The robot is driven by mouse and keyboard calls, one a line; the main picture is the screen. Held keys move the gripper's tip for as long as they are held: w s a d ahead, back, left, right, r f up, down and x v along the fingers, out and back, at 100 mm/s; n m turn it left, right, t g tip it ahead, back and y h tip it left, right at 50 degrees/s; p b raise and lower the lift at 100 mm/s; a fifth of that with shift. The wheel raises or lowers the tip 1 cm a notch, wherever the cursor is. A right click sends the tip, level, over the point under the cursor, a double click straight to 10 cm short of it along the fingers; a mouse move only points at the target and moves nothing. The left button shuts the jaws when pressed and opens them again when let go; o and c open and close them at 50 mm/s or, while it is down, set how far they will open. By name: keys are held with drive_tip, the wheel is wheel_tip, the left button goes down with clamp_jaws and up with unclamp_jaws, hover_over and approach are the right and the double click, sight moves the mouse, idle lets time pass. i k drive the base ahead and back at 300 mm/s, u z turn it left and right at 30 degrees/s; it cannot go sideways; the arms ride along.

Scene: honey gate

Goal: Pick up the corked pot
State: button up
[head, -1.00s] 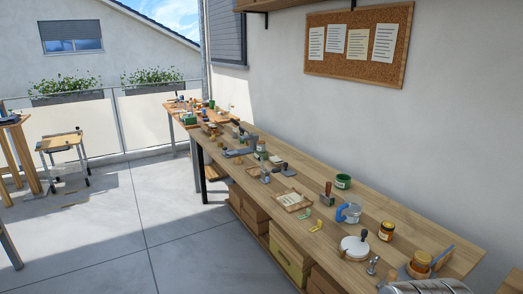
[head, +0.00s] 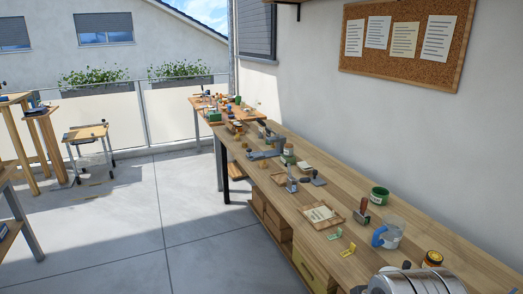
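I cannot make out a pot with a cork for certain in the head view. A squat green pot (head: 379,196) stands on the long wooden bench (head: 345,187), towards its wall side. A clear jug with a blue handle (head: 390,232) stands nearer. An amber jar with a dark lid (head: 433,258) stands nearer still, partly hidden. A banded metal cylinder (head: 415,283) at the bottom edge seems to be part of my arm. My gripper's fingers are not visible.
A clipboard (head: 322,214) and small yellow pieces (head: 348,249) lie on the bench. Tools crowd its far half. Boxes fill the shelf below. The paved floor (head: 130,225) between is largely clear.

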sight(289, 149)
drive_tip(key=u, duration=0.2)
drive_tip(key=i, duration=0.75)
drive_tip(key=u, duration=0.35)
drive_tip(key=i, duration=2.9)
drive_tip(key=z, duration=0.35)
